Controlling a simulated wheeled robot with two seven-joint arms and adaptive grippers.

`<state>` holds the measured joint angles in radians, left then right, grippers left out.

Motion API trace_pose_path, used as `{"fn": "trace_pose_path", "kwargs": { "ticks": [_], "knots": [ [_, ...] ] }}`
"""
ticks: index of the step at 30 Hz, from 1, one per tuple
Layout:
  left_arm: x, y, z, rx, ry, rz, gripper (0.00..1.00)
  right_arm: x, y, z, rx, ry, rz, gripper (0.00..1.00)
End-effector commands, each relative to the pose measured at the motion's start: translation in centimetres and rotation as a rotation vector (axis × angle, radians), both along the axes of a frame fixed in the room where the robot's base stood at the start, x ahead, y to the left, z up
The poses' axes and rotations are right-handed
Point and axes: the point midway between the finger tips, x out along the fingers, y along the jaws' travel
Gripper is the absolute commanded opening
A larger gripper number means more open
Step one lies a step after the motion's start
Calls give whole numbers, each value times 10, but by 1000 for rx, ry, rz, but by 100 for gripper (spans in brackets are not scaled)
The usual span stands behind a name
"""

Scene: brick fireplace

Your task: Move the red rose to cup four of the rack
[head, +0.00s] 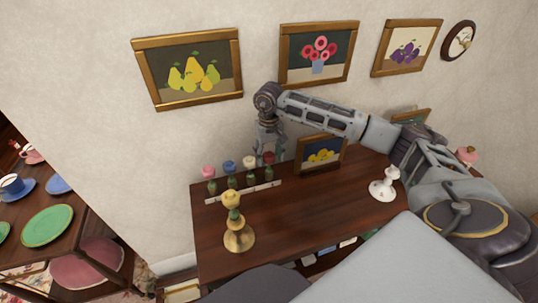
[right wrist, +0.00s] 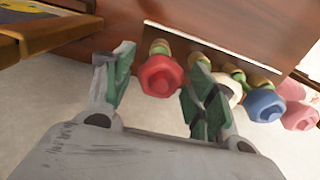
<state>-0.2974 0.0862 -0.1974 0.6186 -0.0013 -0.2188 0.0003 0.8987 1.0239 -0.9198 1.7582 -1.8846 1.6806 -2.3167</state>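The red rose (head: 268,158) stands upright at the right end of the white rack (head: 262,187) in the head view, its stem in a green holder. White (head: 249,162), blue (head: 229,165) and pink (head: 208,171) roses stand in the rack to its left. My right gripper (head: 270,142) is above and around the red rose's position, pointing down. In the right wrist view the red rose (right wrist: 160,77) shows between the open green-padded fingers (right wrist: 160,66), with a gap on both sides. The cup numbers cannot be read. My left gripper is not in view.
A brass candlestick (head: 238,238) with a yellow rose (head: 232,200) stands in front of the rack on the dark wooden table (head: 290,225). A framed picture (head: 321,153) stands just right of the rack. The middle of the tabletop is clear.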

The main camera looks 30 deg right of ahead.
Motion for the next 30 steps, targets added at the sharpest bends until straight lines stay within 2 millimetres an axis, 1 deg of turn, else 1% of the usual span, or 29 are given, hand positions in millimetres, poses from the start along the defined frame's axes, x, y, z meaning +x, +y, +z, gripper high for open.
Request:
{"fn": "trace_pose_path", "kwargs": {
  "ticks": [7,11,16,23,30],
  "knots": [
    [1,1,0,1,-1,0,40,0,0,0,0,0,0,64],
    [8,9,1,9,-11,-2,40,0,0,1,0,0,0,64],
    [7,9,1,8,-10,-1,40,1,0,6,1,-1,0,64],
    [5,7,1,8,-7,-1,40,0,0,25,1,-2,0,64],
    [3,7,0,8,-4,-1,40,0,0,53,1,-2,1,64]
  ]
}}
